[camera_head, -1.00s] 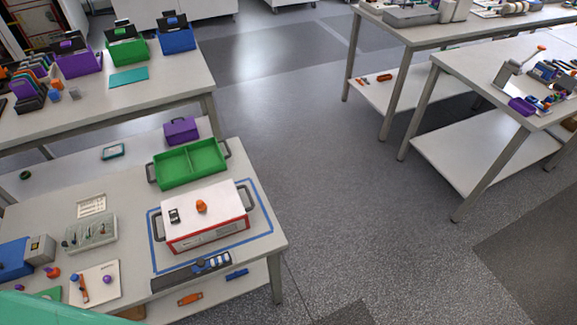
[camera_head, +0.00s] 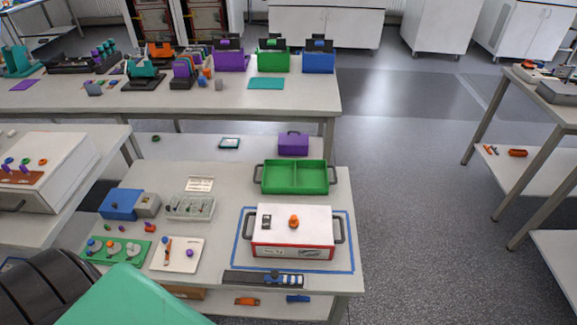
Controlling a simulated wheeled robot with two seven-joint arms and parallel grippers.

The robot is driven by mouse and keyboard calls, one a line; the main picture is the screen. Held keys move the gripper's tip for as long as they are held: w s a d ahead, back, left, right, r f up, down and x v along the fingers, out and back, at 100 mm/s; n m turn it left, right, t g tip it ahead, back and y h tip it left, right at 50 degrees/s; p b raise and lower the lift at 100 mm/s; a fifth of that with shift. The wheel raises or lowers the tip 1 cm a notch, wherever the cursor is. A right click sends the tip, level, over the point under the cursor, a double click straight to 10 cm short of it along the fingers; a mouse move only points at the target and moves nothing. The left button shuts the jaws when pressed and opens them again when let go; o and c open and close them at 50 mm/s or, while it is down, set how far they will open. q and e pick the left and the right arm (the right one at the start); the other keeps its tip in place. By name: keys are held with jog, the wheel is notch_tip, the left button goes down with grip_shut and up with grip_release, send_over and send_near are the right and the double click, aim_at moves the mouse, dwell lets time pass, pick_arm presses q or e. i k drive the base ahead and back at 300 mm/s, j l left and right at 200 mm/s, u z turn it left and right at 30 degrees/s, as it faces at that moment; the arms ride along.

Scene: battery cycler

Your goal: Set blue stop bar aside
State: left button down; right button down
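A dark bar (camera_head: 250,278) with a blue part (camera_head: 285,280) at its right end lies along the table's front edge, in front of the white and red cycler box (camera_head: 290,238). A small blue piece (camera_head: 298,298) lies on the shelf below that edge. I cannot tell for sure which of the two is the stop bar. The cycler box stands upright inside a blue outline (camera_head: 351,240) on the table, with an orange knob (camera_head: 294,221) and a small dark device on top. Neither gripper's fingers are in view.
A green two-part tray (camera_head: 294,191) stands behind the cycler box. To its left are a clear case (camera_head: 190,207), a blue box (camera_head: 120,204), a white board (camera_head: 178,254) and a green board (camera_head: 115,250). An orange piece (camera_head: 247,301) lies on the lower shelf. The floor at right is open.

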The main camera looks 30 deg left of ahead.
aim_at(275, 276)
jog(key=j+u, duration=0.15)
jog(key=u, duration=0.7)
